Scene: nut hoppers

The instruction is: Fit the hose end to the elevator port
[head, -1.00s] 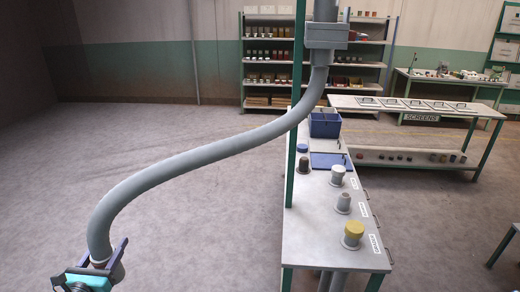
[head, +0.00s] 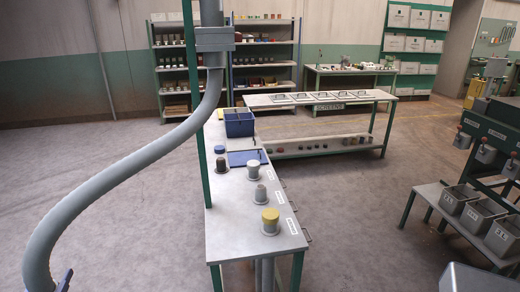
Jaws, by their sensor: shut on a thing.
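The grey hose (head: 125,165) hangs from a grey box (head: 214,39) on an overhead pipe and curves down to the lower left. Its free end is below the picture's edge. Only a dark blue finger of my gripper (head: 65,281) shows at the bottom left, beside the hose; the gripper is shut on the hose near its end. Several ports stand on the bench (head: 225,235): one with a yellow cap (head: 270,217) nearest, a grey-brown one (head: 260,194) behind it, and a pale-topped one (head: 253,167) farther back. Their labels are too small to read, so I cannot tell which is the elevator port.
A green post (head: 196,130) rises at the bench's left edge. A blue bin (head: 239,124) stands at the bench's far end. A screens table (head: 325,98) is behind, and a rack of grey bins (head: 483,215) is at right. Floor left of the bench is clear.

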